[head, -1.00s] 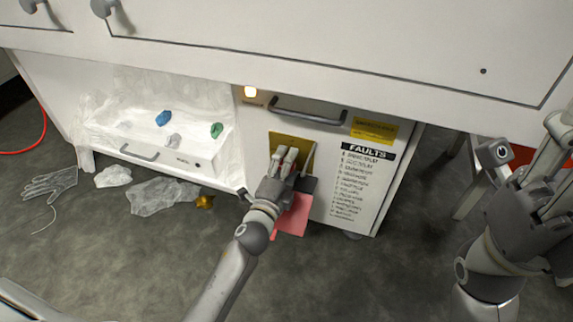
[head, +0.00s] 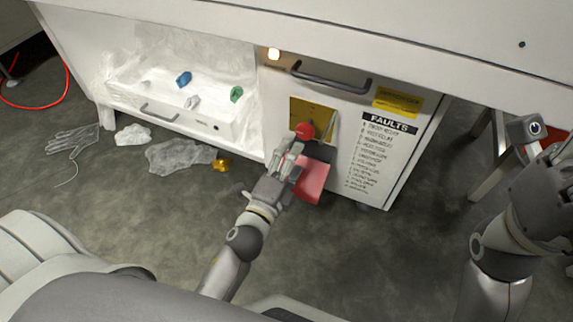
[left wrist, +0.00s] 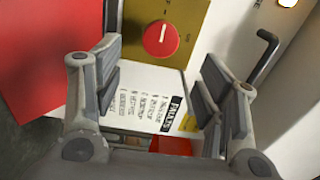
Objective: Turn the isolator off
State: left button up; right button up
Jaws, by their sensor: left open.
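The isolator is a round red knob (head: 304,130) on a yellow plate (head: 300,110) on the cabinet front. In the left wrist view the knob (left wrist: 161,39) faces me, with a short white mark pointing roughly up and down, slightly tilted. My left gripper (head: 291,154) is just in front of and below the knob in the head view. In the left wrist view its fingers (left wrist: 160,82) are spread and empty, with the knob beyond the gap and apart from them. My right gripper (head: 548,180) is at the right edge, partly cut off, away from the cabinet.
A small lamp (head: 273,54) glows above the plate, beside a black handle (head: 330,78). A red flap (head: 313,181) hangs below the plate. A FAULTS list (head: 380,150) is to the right. An open drawer (head: 180,117) and floor litter (head: 180,156) are at left.

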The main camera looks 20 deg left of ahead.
pick_arm(q)
jog(key=shift+s, duration=1)
